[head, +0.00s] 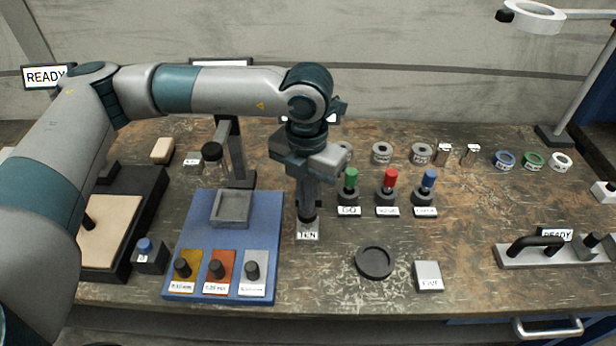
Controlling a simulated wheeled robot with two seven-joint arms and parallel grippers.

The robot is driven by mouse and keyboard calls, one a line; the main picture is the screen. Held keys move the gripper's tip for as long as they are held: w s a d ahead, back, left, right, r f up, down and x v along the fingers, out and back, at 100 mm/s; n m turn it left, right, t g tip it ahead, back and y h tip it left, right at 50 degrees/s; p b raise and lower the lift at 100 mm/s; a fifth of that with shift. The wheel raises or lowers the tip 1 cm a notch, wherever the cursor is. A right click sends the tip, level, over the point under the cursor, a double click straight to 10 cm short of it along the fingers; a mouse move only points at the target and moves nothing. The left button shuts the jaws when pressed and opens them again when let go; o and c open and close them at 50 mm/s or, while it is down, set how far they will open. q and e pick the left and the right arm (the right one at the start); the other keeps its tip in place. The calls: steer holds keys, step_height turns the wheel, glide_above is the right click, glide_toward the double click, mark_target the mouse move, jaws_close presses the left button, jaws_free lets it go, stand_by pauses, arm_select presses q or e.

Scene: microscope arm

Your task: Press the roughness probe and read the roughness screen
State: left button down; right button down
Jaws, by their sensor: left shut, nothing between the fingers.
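My left gripper (307,200) is shut and empty, pointing straight down in the middle of the bench. Its fingertips are at a small dark-topped item with a white label (308,236); I cannot tell whether they touch it. The gripper hides most of this item, and I cannot tell if it is the roughness probe. A READY screen (45,76) stands at the far left. A small READY display (555,235) is at the right, behind a grey block with a black handle (537,245). I cannot tell which is the roughness screen. My right gripper is out of view.
A blue tray (190,220) with knobbed plates lies left of the gripper. Green (351,178), red (390,178) and blue (429,178) topped pieces stand to its right.

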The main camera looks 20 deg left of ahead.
arm_select(q)
steer(key=shift+r+p, duration=0.55)
steer(key=shift+r, duration=2.5)
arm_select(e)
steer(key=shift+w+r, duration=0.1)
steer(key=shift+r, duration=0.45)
